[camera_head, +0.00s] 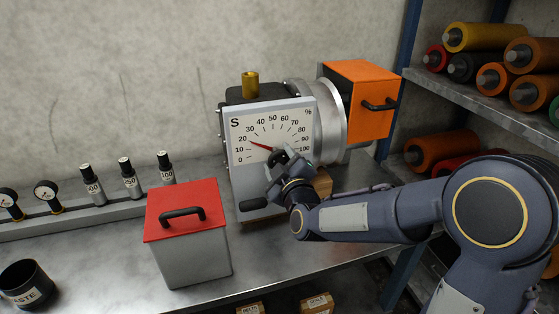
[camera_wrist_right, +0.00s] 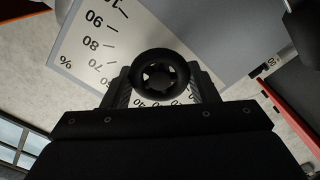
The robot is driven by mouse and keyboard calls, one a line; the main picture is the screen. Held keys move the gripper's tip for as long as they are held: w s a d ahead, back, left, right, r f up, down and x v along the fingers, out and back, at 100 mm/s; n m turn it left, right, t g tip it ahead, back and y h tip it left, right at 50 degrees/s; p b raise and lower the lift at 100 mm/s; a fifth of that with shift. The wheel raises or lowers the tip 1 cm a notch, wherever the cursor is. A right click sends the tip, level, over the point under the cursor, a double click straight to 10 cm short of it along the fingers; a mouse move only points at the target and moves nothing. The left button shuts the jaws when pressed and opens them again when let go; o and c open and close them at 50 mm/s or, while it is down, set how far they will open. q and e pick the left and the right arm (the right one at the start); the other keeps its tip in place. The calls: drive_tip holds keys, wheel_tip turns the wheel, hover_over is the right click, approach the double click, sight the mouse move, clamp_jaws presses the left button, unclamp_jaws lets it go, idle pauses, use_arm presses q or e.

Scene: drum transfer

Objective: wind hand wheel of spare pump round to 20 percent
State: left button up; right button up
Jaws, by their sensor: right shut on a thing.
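The spare pump, marked S, has a white dial plate (camera_head: 292,117) with a percent scale from 0 to 100. Its red needle (camera_head: 260,145) points up and left, at about the 20 mark. The black hand wheel (camera_wrist_right: 160,73) sits low at the middle of the dial. In the head view it is partly hidden behind my right gripper (camera_head: 286,166). The right gripper is shut on the wheel, with one finger on each side of its rim in the right wrist view. My left gripper is not in view.
A grey box with a red lid (camera_head: 183,208) stands in front of the pump. An orange box (camera_head: 362,92) is at the pump's right end. Gauges and several weights stand on a rail at left. A black waste cup (camera_head: 25,285) is front left. Shelves (camera_head: 480,105) hold rollers at right.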

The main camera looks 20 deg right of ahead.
idle(0.3)
drive_tip(key=o, duration=1)
drive_tip(key=s, duration=0.7)
drive_tip(key=shift+s+d+b, duration=0.15)
drive_tip(key=shift+s+b, duration=0.15)
drive_tip(key=shift+s, duration=0.1)
drive_tip(key=s+d+f+m+g+y, duration=0.1)
drive_tip(key=s+m+g, duration=0.3)
drive_tip(key=s, duration=0.4)
drive_tip(key=s+d+f+m+g+y+p, duration=0.1)
drive_tip(key=s+f+m+g, duration=0.2)
drive_tip(key=s, duration=0.6)
drive_tip(key=s+d+f+m+g+y+p, duration=0.1)
drive_tip(key=s+f+m+g, duration=0.3)
drive_tip(key=s, duration=0.5)
drive_tip(key=shift+s+d+m+g, duration=0.2)
drive_tip(key=shift+m+g, duration=0.1)
drive_tip(key=shift+g, duration=0.4)
